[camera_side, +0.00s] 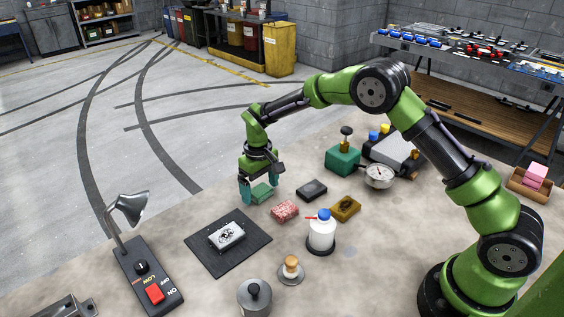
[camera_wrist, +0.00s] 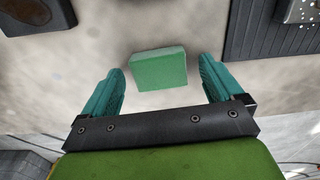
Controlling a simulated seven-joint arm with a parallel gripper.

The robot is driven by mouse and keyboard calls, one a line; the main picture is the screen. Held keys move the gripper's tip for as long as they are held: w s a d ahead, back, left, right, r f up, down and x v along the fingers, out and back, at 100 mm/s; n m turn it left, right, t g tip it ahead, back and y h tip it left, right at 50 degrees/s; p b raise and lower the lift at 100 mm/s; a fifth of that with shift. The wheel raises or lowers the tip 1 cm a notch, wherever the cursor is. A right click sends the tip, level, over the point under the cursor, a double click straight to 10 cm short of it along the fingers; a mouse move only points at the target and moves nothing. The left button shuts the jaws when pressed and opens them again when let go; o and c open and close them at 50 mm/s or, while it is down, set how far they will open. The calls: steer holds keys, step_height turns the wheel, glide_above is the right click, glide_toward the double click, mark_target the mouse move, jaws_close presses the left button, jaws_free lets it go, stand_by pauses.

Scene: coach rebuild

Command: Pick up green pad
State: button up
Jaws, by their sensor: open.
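The green pad (camera_side: 262,192) is a small block lying on the table below my gripper in the side view. In the wrist view the green pad (camera_wrist: 158,69) lies between and a little beyond the two teal fingertips, with bare table showing on both sides of it. My gripper (camera_side: 256,184) points down, its fingers close to the pad. In the wrist view my gripper (camera_wrist: 161,78) is open with nothing between the fingers touching them. I cannot tell the exact height of the fingertips above the table.
A pink speckled block (camera_side: 285,210), a dark block (camera_side: 312,190) and a yellow block (camera_side: 346,208) lie close by. A black mat (camera_side: 205,245) with a grey block (camera_side: 227,236) is in front. A white bottle (camera_side: 321,236) stands right. The table's far edge is just behind the pad.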

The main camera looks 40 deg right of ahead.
mark_target(260, 190)
steer(key=c, duration=1.1)
step_height(260, 190, up, 10)
steer(key=shift+r, duration=0.1)
